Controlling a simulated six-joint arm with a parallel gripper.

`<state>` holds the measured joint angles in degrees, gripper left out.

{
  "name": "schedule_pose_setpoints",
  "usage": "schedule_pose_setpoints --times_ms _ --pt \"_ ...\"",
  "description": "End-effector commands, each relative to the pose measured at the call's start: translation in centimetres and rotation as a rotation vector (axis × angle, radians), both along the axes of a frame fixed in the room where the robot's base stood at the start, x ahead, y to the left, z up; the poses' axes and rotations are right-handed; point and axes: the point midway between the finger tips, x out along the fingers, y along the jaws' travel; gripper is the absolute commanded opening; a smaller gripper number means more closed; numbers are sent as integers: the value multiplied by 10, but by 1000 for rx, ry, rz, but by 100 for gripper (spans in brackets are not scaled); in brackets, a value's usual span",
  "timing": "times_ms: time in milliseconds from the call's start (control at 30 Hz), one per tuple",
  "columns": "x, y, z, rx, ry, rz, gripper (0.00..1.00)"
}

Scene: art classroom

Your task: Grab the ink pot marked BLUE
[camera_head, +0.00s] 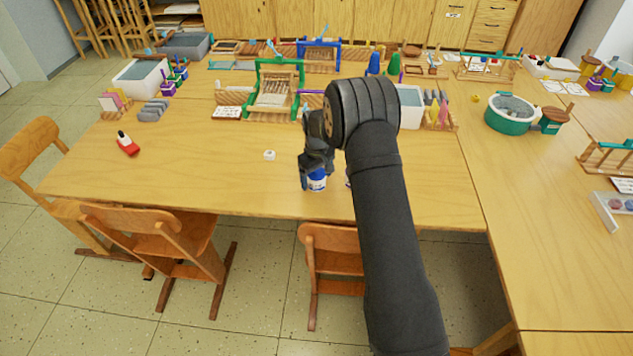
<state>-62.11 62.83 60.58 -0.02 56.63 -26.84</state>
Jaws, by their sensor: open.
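A small pot with a blue and white body (317,183) stands on the wooden table near its front edge. Its marking is too small to read. My gripper (316,172) is open and points down over this pot, with its fingers at the pot's upper part. I cannot tell whether the fingers touch it.
A small white item (269,155) lies left of my gripper. A red and white bottle (128,144) lies farther left. A green loom (275,90) and a white tub (410,106) stand behind. Chairs (165,238) line the front edge. The table's left middle is mostly clear.

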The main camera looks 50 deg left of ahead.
Motion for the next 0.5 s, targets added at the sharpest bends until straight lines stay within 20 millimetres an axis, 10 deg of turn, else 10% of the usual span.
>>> schedule_pose_setpoints --times_ms 133,400,500 --pt "0 0 1 1 -1 0 79" --pt "0 0 1 1 -1 0 26" --pt "0 1 2 2 -1 0 24"
